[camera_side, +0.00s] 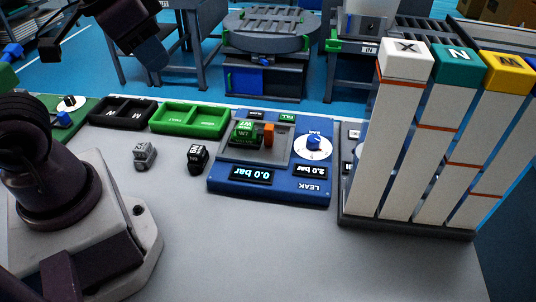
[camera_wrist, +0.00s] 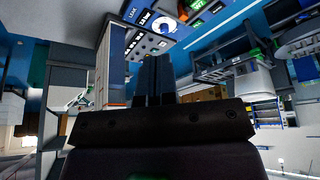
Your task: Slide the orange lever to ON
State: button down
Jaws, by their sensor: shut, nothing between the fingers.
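The orange lever (camera_side: 269,135) stands upright on the blue LEAK panel (camera_side: 222,188), right of a green W7 block (camera_side: 244,130) in a grey recess. I cannot read an ON mark beside the lever. In the wrist view, my gripper (camera_wrist: 153,62) has its two dark fingers together with nothing between them. In the side view, part of my dark arm is at the upper left, well above and apart from the panel; the fingertips are not clear.
Tall white columns with X, N and M caps (camera_side: 404,58) stand close right of the panel. Green (camera_side: 190,119) and black (camera_side: 122,112) trays sit behind. The front tabletop is clear.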

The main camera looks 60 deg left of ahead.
jog(key=w+d+f+m+g+y, duration=0.1)
jog(key=w+f+m+g, duration=0.15)
jog(key=w+f, duration=0.55)
jog(key=w+d+f+m+g+y, duration=0.1)
jog(key=w+d+f+m+g, duration=0.2)
jog(key=w, duration=0.8)
jog(key=w+f+m+g+y, duration=0.1)
jog(key=w+f+m+g, duration=0.1)
jog(key=w+f, duration=0.65)
jog(key=m, duration=0.1)
send_near(273, 140)
jog(key=f, duration=0.1)
jog(key=w+d+f, duration=0.1)
jog(key=d+f, duration=0.1)
jog(key=f, duration=0.1)
jog(key=shift+w, duration=0.25)
jog(key=shift+s+a+r, duration=0.1)
jog(key=shift+s+a, duration=0.95)
jog(key=shift+a, duration=0.05)
jog(key=shift+s+a, duration=0.3)
jog(key=shift+s, duration=0.05)
